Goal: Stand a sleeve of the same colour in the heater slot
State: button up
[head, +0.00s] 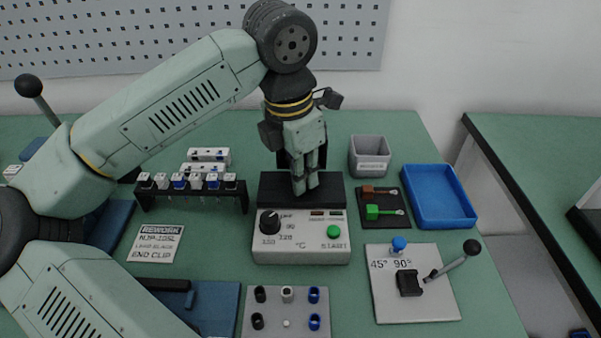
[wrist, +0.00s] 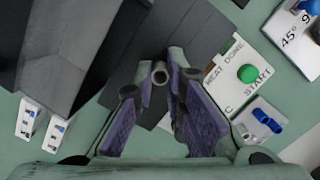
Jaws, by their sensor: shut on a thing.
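My gripper (head: 305,188) is over the black rear part of the heater (head: 274,190), fingers pointing down. The sleeve plate (head: 265,328) holds black sleeves (head: 260,294) at left, a whitish sleeve (head: 287,294) in the middle and blue sleeves (head: 314,295) at right.
A black rack (head: 194,203) with several white and blue pieces stands left of the heater. A lever fixture (head: 412,310) is at front right.

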jog(key=shift+s+f, duration=0.25)
jog(key=shift+f, duration=0.45)
jog(key=shift+f+b, duration=0.35)
jog(key=shift+b, duration=0.3)
grip_shut()
jog(key=shift+c, duration=0.3)
grip_release()
jog(key=shift+s, duration=0.1)
jog(key=shift+o, duration=0.3)
jog(key=o, duration=0.6)
jog(key=shift+a+f, duration=0.1)
jog(key=shift+o, duration=1.3)
jog(key=shift+w+f, duration=0.2)
jog(key=shift+w, duration=0.15)
jog(key=shift+o, duration=1.3)
jog(key=shift+r, duration=0.1)
notch_tip(320, 180, up, 12)
jog(key=a, duration=0.1)
jog(key=shift+s, duration=0.35)
